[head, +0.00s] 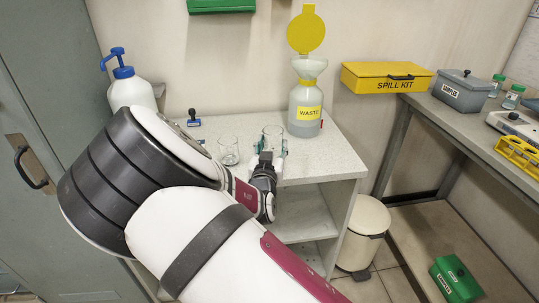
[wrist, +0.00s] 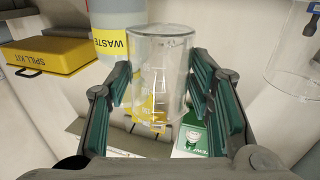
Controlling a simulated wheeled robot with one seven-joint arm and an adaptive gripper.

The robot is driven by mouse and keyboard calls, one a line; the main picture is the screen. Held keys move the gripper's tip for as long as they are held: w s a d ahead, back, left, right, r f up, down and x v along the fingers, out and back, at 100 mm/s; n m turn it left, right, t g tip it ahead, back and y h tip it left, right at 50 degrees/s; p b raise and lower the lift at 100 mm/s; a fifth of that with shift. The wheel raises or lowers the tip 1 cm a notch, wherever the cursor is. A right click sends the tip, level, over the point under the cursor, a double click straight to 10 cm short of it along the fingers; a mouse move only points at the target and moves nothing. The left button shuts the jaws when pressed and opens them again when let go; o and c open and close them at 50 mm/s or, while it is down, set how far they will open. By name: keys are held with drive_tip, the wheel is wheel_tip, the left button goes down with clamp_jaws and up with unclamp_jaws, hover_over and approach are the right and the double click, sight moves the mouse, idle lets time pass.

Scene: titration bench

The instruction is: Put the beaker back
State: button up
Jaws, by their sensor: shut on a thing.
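A clear glass beaker with white graduation marks (wrist: 160,75) is between the green-padded fingers of my gripper (wrist: 165,100), which is shut on its sides. The beaker looks empty. In the head view the held beaker (head: 272,134) is over the white cabinet top (head: 325,150), just left of the waste bottle, with my gripper (head: 270,148) around it. I cannot tell whether its base touches the surface. A second clear beaker (head: 228,150) stands on the cabinet top to the left; it shows partly in the wrist view (wrist: 300,45). My arm hides the cabinet's front left.
The waste bottle with a funnel and yellow lid (head: 305,105) stands close on the right. A white pump bottle (head: 130,92) and a blue-and-black stamp-like item (head: 193,118) are at the left. A yellow spill kit (head: 385,77) is on the wall. The cabinet top's right front is clear.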

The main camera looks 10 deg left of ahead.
drive_tip(key=shift+w+a, duration=0.45)
drive_tip(key=shift+w, duration=0.3)
drive_tip(key=shift+f+b, duration=0.4)
drive_tip(key=shift+f, duration=1.35)
drive_tip(key=shift+f, duration=0.1)
drive_tip(key=shift+f, duration=0.15)
drive_tip(key=o, duration=1.3)
drive_tip(key=shift+c, duration=0.2)
drive_tip(key=shift+r, duration=0.2)
drive_tip(key=shift+s+a, duration=0.1)
drive_tip(key=shift+s, duration=0.25)
drive_tip(key=s+p, duration=0.1)
drive_tip(key=s, duration=1)
drive_tip(key=shift+s, duration=0.15)
